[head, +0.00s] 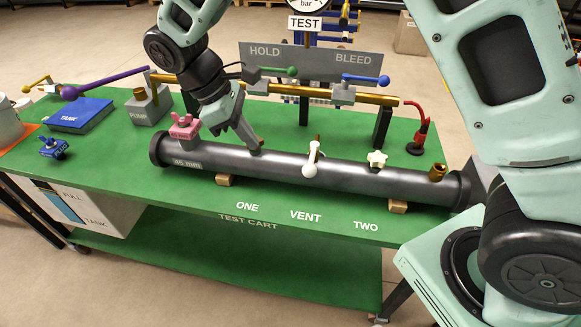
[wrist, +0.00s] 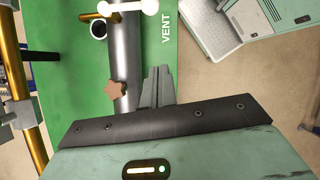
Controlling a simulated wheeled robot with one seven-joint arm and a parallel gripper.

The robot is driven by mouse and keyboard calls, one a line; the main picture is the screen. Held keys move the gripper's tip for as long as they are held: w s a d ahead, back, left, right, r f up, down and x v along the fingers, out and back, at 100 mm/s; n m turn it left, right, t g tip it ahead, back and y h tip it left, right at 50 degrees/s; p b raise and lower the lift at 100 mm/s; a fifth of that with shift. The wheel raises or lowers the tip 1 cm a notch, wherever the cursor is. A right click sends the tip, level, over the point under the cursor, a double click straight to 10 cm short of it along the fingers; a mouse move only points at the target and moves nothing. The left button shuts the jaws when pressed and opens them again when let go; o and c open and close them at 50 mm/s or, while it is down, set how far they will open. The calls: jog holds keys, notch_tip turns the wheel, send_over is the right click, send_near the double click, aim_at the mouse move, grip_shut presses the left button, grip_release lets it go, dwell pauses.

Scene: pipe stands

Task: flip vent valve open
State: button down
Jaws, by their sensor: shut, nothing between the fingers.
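The vent valve's white lever (head: 312,158) sits on the middle of the grey pipe (head: 270,165), behind the VENT label. Its round white end lies toward the front of the cart. In the wrist view the white lever (wrist: 127,7) lies across the pipe at the top edge, partly cut off. My gripper (head: 255,146) is shut and empty, over the pipe to the left of the lever and apart from it. In the wrist view my gripper's fingers (wrist: 160,72) are together, beside a brown star knob (wrist: 114,90) on the pipe.
A pink valve (head: 184,126) stands on the pipe's left end; a cream star knob (head: 377,158) and a brass fitting (head: 437,172) are to the right. Behind runs a brass pipe (head: 370,97) with green and blue levers. The green cart top (head: 200,185) is clear in front.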

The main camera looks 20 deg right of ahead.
aim_at(312, 159)
jog(key=shift+d+f, duration=0.1)
jog(key=shift+f, duration=0.05)
jog(key=s+d+f+p, duration=0.3)
jog(key=d+f, duration=0.4)
jog(key=f, duration=0.1)
jog(key=shift+s+d+p, duration=0.2)
jog(key=shift+d+p, duration=0.05)
jog(key=shift+p, duration=0.05)
dwell(0.3)
jog(key=shift+s, duration=0.1)
